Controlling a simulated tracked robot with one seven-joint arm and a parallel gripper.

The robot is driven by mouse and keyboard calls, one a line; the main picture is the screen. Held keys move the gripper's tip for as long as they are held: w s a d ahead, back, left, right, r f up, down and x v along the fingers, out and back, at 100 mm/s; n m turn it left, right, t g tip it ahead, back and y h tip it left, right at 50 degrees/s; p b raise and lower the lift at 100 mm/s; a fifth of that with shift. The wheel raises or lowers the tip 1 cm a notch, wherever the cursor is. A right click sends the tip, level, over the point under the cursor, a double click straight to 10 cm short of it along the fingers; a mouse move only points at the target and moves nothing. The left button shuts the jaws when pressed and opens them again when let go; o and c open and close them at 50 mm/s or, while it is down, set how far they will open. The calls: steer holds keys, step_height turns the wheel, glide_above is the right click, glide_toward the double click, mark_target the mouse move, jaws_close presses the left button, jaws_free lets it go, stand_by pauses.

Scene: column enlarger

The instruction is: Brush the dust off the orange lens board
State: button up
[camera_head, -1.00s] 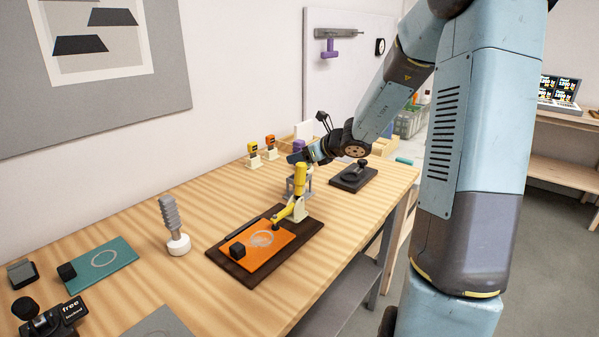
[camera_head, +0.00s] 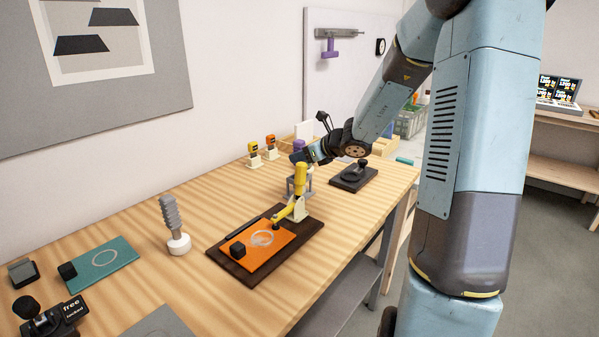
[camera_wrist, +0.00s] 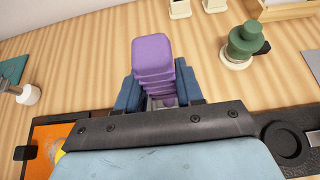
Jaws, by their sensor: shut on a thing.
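The orange lens board (camera_head: 277,247) lies on a dark brown base (camera_head: 240,279), with a pale dusty ring-shaped patch and a black knob on it. A yellow-handled clamp (camera_head: 300,178) stands at its far right corner, its arm reaching over the board. In the wrist view a corner of the orange board (camera_wrist: 42,140) shows at lower left. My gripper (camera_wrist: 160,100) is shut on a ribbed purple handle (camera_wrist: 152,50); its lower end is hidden. In the head view my gripper (camera_head: 301,156) is beyond the clamp, away from the board, with the purple top (camera_head: 298,145) just showing.
A grey ribbed handle on a white base (camera_head: 178,243) stands left of the board. A teal plate (camera_head: 115,256) lies further left. A black round-recessed base (camera_head: 353,178) sits at right. A green knob (camera_wrist: 245,42) stands near my gripper. Bare wood lies between.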

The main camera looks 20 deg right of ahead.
mark_target(302, 141)
jaws_close()
steer(key=shift+r, duration=0.2)
steer(key=shift+r, duration=0.95)
steer(key=shift+r, duration=2.5)
steer(key=shift+r, duration=2.4)
